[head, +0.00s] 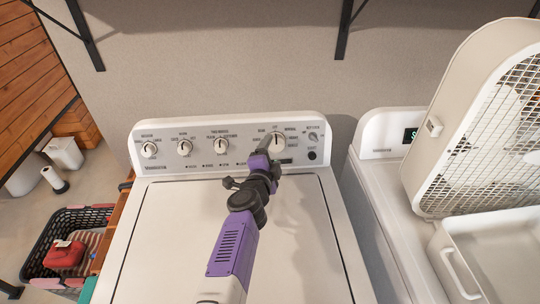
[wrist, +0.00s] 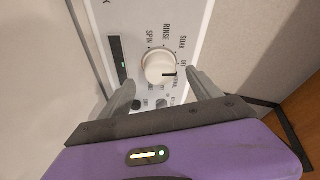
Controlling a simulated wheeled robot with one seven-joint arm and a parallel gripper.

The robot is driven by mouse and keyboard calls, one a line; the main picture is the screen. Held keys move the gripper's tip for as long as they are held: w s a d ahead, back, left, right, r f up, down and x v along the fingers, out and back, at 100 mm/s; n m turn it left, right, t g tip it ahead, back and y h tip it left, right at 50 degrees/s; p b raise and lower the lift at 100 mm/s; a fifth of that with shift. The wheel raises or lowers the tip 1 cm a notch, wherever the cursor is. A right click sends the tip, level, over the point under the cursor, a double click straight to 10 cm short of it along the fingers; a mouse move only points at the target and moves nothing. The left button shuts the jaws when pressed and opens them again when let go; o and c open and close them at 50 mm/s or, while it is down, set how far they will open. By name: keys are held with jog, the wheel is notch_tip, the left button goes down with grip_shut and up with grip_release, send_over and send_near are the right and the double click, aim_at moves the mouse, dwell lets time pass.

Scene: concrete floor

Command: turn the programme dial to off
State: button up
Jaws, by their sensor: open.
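The programme dial (wrist: 158,68) is a round white knob on the washer's control panel, with labels such as SPIN, RINSE and SOAK around it. Its dark pointer mark points to the right in the wrist view, near small print there; I cannot tell exactly which label it meets. In the head view the dial (head: 279,141) is at the right part of the panel, partly behind my gripper (head: 266,147). In the wrist view my gripper (wrist: 163,88) is open, its grey fingers apart on the near side of the dial. I cannot tell if they touch it.
Several other knobs (head: 184,147) line the panel to the left. A black round button (head: 312,155) is at its right end. A second white machine (head: 385,200) stands at right, bearing a box fan (head: 440,127) and a white bin (head: 490,245).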

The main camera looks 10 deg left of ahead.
jog(key=shift+v, duration=1.45)
